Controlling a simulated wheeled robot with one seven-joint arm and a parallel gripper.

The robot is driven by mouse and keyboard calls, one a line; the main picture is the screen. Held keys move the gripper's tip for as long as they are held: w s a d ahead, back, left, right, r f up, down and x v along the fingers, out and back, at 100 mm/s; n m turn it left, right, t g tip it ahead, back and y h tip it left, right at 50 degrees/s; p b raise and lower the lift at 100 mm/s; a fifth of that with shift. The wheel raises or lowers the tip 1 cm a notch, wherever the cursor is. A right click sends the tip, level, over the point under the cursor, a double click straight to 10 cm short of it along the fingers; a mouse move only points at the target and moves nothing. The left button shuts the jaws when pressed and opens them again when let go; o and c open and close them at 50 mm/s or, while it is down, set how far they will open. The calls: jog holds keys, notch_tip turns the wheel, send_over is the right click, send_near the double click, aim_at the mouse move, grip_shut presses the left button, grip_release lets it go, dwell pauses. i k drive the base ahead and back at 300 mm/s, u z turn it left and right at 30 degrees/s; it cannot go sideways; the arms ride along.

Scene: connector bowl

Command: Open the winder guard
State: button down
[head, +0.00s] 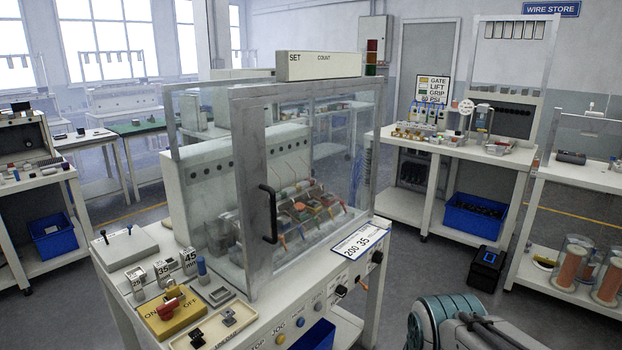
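The winder guard is a clear panel (335,150) in a grey metal frame on the front of the winder. Its black bar handle (270,215) stands upright on the broad left upright of the frame. The guard appears shut across the front, with coloured wound parts (310,208) visible behind it. A box marked SET and COUNT (318,66) sits on top of the winder. A teal and grey part of my arm shows at the bottom right, apart from the guard. My gripper is not in view.
The bench front has buttons and knobs (341,291) and a tilted 200 35 card (356,245). A yellow ON/OFF switch box (170,312) and a tray (214,325) lie front left. Open floor (430,265) lies right of the bench.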

aim_at(251, 109)
jog(key=z, duration=0.1)
jog(key=k, duration=0.5)
jog(key=u, duration=0.7)
jog(key=i, duration=1.2)
jog(key=z, duration=0.7)
